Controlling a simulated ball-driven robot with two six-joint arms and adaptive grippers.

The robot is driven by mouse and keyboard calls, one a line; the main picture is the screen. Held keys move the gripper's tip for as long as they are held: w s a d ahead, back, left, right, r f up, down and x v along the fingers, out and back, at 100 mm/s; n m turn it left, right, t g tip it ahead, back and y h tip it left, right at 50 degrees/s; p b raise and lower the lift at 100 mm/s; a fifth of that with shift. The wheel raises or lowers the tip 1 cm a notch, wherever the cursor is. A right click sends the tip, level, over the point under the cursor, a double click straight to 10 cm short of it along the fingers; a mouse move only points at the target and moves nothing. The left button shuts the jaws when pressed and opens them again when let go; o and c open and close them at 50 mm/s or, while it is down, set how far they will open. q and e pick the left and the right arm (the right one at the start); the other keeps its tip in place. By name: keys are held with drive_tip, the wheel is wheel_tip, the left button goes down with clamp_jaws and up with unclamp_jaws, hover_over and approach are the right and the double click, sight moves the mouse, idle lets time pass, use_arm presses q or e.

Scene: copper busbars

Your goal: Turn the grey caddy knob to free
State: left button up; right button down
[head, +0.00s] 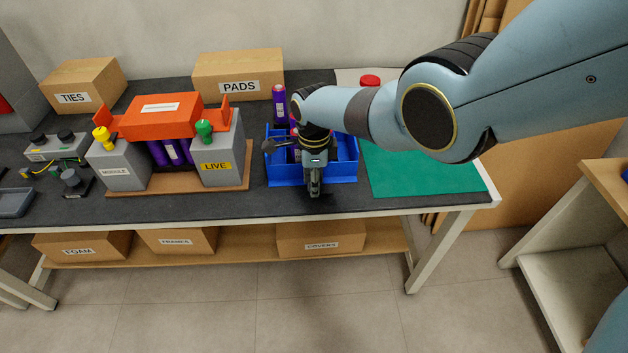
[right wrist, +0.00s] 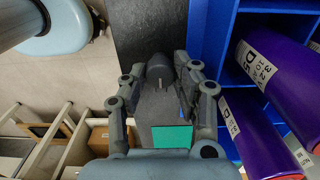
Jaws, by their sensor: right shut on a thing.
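The blue caddy (head: 342,181) stands at the front edge of the dark bench; its blue wall also shows in the right wrist view (right wrist: 212,32). The grey caddy knob (right wrist: 158,68) is at the caddy's front side, with a pale mark line on it. My right gripper (head: 314,192) reaches down at the caddy's front and hides the knob in the head view. In the right wrist view its fingers (right wrist: 160,80) are shut on the knob from both sides. The knob's exact setting cannot be read. My left gripper is in neither view.
Purple cylinders (right wrist: 268,62) lie in the caddy. Left of it stands a grey module with an orange cover (head: 160,116) and a LIVE label. A green mat (head: 425,170) lies to the right. A PADS box (head: 238,75) is behind.

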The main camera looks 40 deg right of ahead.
drive_tip(key=c, duration=1)
unclamp_jaws()
drive_tip(key=shift+r, duration=0.1)
drive_tip(key=shift+w+r, duration=0.1)
drive_tip(key=shift+r, duration=0.1)
wheel_tip(320, 180, up, 11)
drive_tip(key=shift+r, duration=0.2)
